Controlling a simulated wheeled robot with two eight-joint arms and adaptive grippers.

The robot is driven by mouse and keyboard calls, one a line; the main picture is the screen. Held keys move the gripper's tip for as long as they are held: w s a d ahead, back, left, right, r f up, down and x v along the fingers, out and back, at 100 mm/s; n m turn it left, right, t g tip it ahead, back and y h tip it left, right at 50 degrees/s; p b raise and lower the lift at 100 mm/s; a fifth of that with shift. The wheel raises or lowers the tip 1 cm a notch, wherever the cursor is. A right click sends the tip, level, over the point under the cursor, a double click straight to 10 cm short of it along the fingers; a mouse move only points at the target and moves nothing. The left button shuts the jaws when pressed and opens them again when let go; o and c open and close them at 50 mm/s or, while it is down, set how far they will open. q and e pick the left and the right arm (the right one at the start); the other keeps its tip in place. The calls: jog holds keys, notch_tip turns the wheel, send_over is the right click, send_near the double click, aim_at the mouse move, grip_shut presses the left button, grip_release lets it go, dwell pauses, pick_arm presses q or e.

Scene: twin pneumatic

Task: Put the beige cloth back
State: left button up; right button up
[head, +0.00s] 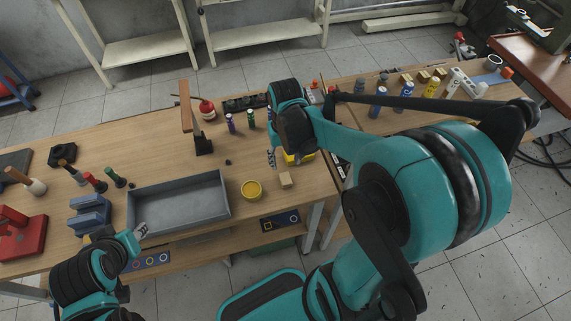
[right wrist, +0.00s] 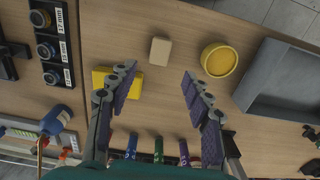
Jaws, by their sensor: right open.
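A small beige, block-shaped piece (head: 285,179) lies on the workbench near its front edge; I cannot tell whether it is folded cloth. It also shows in the right wrist view (right wrist: 160,51), beyond the fingertips. My right gripper (head: 272,158) is open and empty above the bench, its fingers (right wrist: 158,84) apart with bare wood between them. One finger partly covers a yellow block (right wrist: 103,79). My left gripper (head: 141,231) is by the front left corner of the grey tray; its opening is too small to judge.
A round yellow dish (head: 251,189) stands beside the beige piece, with the empty grey tray (head: 180,208) left of it. Small bottles (head: 230,123) and a wooden upright (head: 188,108) stand behind. A side table (head: 350,98) holds bottles and blocks.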

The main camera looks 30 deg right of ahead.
jog(key=s+a+r+n+t, duration=0.2)
jog(key=s+a+r+t, duration=0.3)
jog(key=a+r+t, duration=0.2)
jog(key=shift+r+n, duration=0.3)
jog(key=shift+r, duration=0.65)
